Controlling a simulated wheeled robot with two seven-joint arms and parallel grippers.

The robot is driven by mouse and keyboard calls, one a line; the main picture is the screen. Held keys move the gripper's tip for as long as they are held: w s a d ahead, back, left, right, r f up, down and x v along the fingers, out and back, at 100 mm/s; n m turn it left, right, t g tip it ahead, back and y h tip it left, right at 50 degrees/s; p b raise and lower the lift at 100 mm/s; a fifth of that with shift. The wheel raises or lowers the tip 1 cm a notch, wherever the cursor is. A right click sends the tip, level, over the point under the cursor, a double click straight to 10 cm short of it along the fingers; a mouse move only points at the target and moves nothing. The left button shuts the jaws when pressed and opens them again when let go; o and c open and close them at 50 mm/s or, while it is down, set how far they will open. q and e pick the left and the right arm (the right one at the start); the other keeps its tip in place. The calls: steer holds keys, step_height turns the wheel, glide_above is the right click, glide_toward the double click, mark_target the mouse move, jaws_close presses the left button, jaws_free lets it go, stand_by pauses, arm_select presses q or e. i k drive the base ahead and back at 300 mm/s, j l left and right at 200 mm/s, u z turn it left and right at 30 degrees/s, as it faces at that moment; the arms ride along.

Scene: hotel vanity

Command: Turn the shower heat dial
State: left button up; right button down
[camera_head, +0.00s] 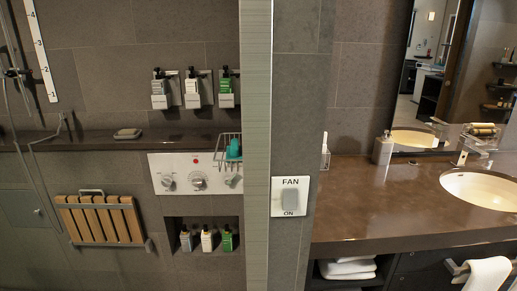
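The shower control panel (181,162), a pale plate, is on the tiled wall at centre left, below the stone ledge. It carries a left knob (168,182) and a larger, round right knob (198,181). The markings are too small to read, so I cannot tell which knob sets the heat. A red ring-like mark shows near the panel's right side. A wire basket (228,160) with a teal item (234,149) partly hides that side. Neither of my grippers is in view.
A wall edge (257,140) divides the shower from the vanity counter (365,205). A slatted wooden seat (100,220) is folded against the shower wall. Bottles stand in a niche (205,222) under the panel, and dispensers (193,88) hang above. A FAN switch (290,197) is right of the wall edge.

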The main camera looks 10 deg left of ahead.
mark_target(197, 181)
steer(key=k+j+u, duration=0.1)
steer(key=j, duration=0.35)
steer(key=k+j+u, duration=0.15)
steer(key=j, duration=0.3)
steer(key=k+j+u, duration=0.1)
steer(key=j, duration=0.35)
steer(key=k+j+u, duration=0.1)
steer(key=j, duration=0.4)
